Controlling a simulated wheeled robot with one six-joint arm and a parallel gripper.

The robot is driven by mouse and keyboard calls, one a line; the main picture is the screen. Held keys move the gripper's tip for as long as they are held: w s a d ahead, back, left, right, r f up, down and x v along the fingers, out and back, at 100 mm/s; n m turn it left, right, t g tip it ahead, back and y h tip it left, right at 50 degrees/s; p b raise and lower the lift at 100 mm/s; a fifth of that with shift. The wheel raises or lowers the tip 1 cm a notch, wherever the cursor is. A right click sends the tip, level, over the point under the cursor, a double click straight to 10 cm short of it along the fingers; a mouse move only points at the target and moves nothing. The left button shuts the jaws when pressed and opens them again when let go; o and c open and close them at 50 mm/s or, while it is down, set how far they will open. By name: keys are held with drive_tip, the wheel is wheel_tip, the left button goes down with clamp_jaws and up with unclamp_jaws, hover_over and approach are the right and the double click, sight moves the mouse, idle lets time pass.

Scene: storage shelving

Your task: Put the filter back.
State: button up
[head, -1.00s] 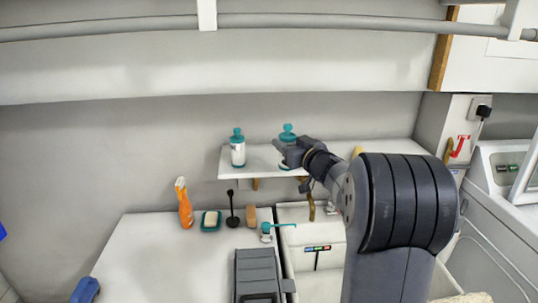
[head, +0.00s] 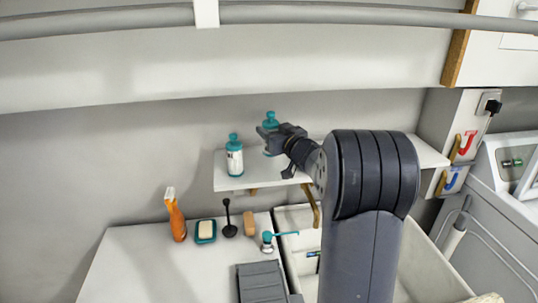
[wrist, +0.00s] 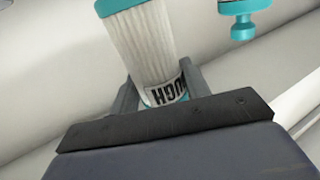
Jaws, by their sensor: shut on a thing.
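The filter shows in the wrist view as a white pleated cylinder (wrist: 152,45) with teal ends and a partly hidden black-lettered label. My gripper (wrist: 158,90) is shut around its labelled end. In the head view my gripper (head: 268,136) is over the left part of the wall shelf (head: 222,184). The filter's teal knob (head: 270,118) shows above the jaws, with most of its body hidden. A similar white canister (head: 235,160) with a teal knob stands upright on the shelf to the left, apart from the gripper.
Below, the worktop (head: 135,262) holds an orange spray bottle (head: 176,218), a teal soap dish (head: 206,231), a black brush (head: 229,229) and a wooden brush (head: 249,224). A pipe (head: 330,12) crosses above.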

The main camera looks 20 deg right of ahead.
drive_tip(key=shift+f, duration=2.9)
drive_tip(key=shift+f, duration=0.2)
drive_tip(key=o, duration=1.1)
drive_tip(key=shift+c, duration=0.2)
drive_tip(key=shift+r, duration=0.15)
drive_tip(key=shift+s+d, duration=0.1)
drive_tip(key=shift+s, duration=0.2)
drive_tip(key=s+d+b, duration=0.2)
drive_tip(key=s, duration=0.9)
drive_tip(key=shift+s, duration=0.15)
